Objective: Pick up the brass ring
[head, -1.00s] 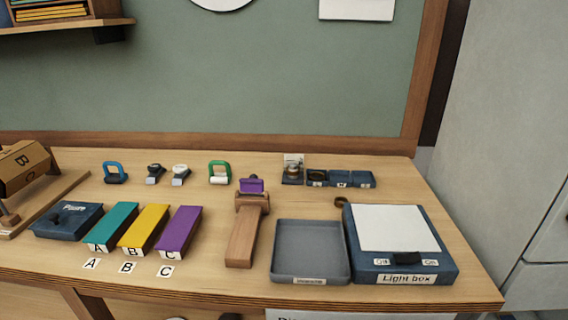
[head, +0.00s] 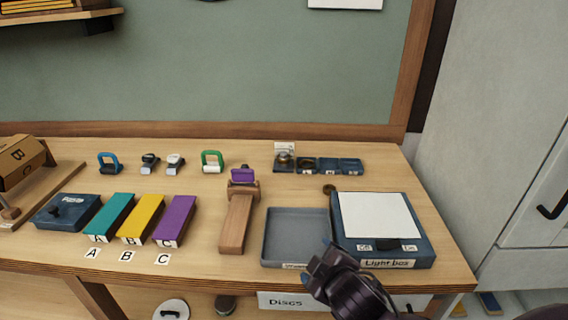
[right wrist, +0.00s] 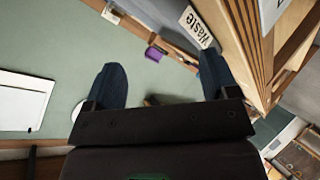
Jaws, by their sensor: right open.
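A small brass-brown ring (head: 329,190) lies flat on the bench, just off the back left corner of the light box (head: 427,249). My right gripper (head: 326,258) shows in the head view at the front edge, over the front right of the grey tray (head: 267,240), apart from the ring. In the right wrist view its two dark fingers (right wrist: 160,75) stand wide apart with nothing between them. I cannot make out the ring in that view. My left gripper is in neither view.
A blue compartment tray (head: 348,166) with small parts stands behind the ring. A wooden stand with a purple top (head: 237,222) and teal, yellow and purple blocks (head: 174,220) are to the left. The bench around the ring is mostly clear.

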